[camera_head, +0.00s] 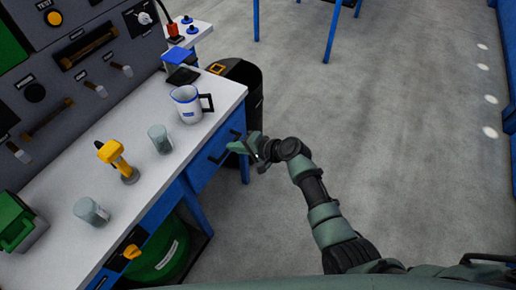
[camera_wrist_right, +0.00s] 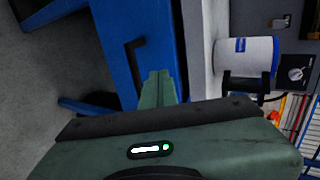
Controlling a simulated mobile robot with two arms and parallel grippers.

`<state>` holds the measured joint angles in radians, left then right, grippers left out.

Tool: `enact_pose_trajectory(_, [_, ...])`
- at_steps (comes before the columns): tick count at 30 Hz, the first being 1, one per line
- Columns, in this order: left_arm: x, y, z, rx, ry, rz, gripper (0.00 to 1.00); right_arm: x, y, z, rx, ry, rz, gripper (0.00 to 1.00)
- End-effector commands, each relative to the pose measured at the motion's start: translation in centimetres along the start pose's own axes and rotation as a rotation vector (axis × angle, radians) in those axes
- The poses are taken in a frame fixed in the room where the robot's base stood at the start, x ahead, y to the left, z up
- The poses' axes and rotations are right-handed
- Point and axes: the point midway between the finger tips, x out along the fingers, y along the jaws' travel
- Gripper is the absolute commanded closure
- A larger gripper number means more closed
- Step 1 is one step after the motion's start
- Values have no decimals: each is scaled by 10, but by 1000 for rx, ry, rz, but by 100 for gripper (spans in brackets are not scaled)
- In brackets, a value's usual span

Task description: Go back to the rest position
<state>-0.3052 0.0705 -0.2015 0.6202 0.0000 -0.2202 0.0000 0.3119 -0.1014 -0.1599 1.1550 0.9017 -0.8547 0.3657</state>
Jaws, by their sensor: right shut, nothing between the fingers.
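My right gripper (camera_head: 240,147) is shut and empty in the head view, in front of the workbench's right end, beside a blue drawer (camera_head: 212,155). In the right wrist view its closed green fingers (camera_wrist_right: 158,88) point toward the blue drawer front with its dark handle (camera_wrist_right: 135,66). A gap to the drawer cannot be judged exactly. My left gripper is not in view.
The white workbench top (camera_head: 120,195) holds a white-and-blue mug (camera_head: 187,105), a yellow drill (camera_head: 115,158), two grey cups (camera_head: 160,139) and a green box (camera_head: 15,222). A black bin (camera_head: 250,85) stands behind. Grey floor (camera_head: 390,110) is clear at right.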

Motion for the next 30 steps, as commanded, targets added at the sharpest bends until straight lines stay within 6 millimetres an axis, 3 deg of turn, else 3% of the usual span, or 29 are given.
enact_pose_trajectory(3, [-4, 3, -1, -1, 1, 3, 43, -18, -1, 0, -1, 1, 0, 100])
enact_pose_trajectory(12, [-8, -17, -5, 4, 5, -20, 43, -68, 0, 0, -2, 1, 2, 100])
enact_pose_trajectory(18, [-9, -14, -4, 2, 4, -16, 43, -81, 0, 0, 1, -1, 0, 100])
enact_pose_trajectory(24, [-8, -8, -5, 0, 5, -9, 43, -82, 3, 0, 1, 0, 5, 100])
enact_pose_trajectory(26, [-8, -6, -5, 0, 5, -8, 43, -80, 13, 1, 0, 6, 23, 100])
enact_pose_trajectory(29, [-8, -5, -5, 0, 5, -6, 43, -74, 52, 4, -7, 27, 89, 100])
enact_pose_trajectory(30, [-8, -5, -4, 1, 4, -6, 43, -72, 76, 6, -14, 40, 130, 100])
